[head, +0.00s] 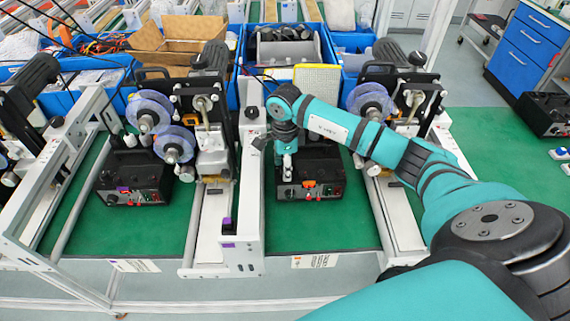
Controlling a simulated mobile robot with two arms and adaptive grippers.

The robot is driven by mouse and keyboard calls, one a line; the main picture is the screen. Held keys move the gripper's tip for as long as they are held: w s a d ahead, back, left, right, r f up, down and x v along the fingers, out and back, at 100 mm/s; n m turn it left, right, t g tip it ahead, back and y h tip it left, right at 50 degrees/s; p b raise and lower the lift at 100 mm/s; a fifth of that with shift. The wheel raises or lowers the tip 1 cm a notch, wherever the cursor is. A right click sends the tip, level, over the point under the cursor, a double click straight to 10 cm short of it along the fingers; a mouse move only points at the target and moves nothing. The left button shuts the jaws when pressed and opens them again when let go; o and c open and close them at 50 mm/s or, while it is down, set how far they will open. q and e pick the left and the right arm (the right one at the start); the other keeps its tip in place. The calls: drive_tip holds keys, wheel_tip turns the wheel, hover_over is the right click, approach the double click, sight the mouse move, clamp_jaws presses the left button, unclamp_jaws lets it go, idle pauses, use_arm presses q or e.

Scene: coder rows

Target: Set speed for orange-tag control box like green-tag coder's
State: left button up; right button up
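The orange-tag control box (325,179) is a black box on the green mat at centre, with an orange tag, small knobs and a red part on its front. My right arm reaches in from the right, and its gripper (276,152) is over the back left part of this box. The fingers are small and partly merged with the dark box, so I cannot tell whether they are open or touching a knob. I cannot make out a green tag on any coder. My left gripper is out of view.
A purple-tag control box (135,178) is on the mat at left. Coders with translucent reels (150,112) stand on white frames on both sides of the centre box. Blue bins (290,45) stand behind. Another black box (547,112) is at far right.

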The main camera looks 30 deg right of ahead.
drive_tip(key=c, duration=0.5)
clamp_jaws()
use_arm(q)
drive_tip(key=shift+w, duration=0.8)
